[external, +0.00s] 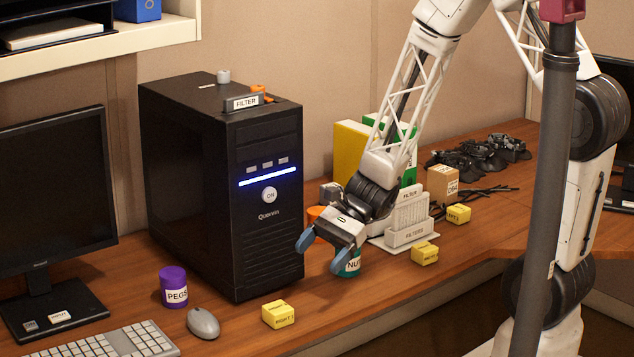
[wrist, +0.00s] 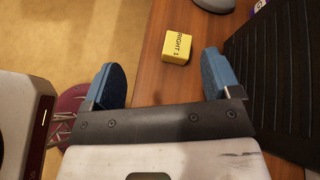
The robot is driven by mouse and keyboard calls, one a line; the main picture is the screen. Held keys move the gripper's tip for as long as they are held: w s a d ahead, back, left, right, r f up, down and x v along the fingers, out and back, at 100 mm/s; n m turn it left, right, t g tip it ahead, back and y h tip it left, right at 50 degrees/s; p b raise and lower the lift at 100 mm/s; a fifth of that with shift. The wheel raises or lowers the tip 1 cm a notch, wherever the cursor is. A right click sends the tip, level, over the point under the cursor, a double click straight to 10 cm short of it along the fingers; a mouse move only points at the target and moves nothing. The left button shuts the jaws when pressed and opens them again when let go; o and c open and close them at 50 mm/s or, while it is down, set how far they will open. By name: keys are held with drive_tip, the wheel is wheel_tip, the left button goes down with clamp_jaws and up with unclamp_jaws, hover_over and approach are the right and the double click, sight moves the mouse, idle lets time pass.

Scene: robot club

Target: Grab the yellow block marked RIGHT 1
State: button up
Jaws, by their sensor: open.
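The yellow block marked RIGHT 1 (external: 278,314) sits on the wooden desk near its front edge, in front of the black computer tower. In the wrist view the same block (wrist: 176,47) lies beyond the fingertips, between their lines, with its label readable. My gripper (external: 324,254) is open and empty, with blue finger pads. It hangs above the desk, up and to the right of the block in the external view, and does not touch it. Both blue fingers of the gripper (wrist: 166,66) show spread apart in the wrist view.
The computer tower (external: 225,190) stands close to the gripper's left. A teal NUTS can (external: 350,266) is just behind the right finger. Other yellow blocks (external: 425,253) (external: 458,214) lie to the right. A mouse (external: 203,323) and purple PEGS can (external: 173,286) stand left.

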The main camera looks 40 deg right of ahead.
sight(281, 311)
drive_tip(key=f+m, duration=0.1)
drive_tip(key=f, duration=0.1)
drive_tip(key=w+a+f+m+t+y, duration=0.1)
drive_tip(key=f+m, duration=0.1)
drive_tip(key=f, duration=0.1)
drive_tip(key=w+a+f+m+t, duration=0.1)
drive_tip(key=f+m, duration=0.1)
drive_tip(key=f, duration=0.1)
drive_tip(key=shift+w+a+f, duration=0.1)
drive_tip(key=shift+a+f, duration=0.05)
drive_tip(key=shift+a, duration=0.05)
drive_tip(key=shift+x, duration=1.3)
drive_tip(key=shift+a, duration=0.1)
drive_tip(key=shift+x, duration=2.5)
drive_tip(key=shift+c, duration=0.5)
drive_tip(key=c, duration=0.9)
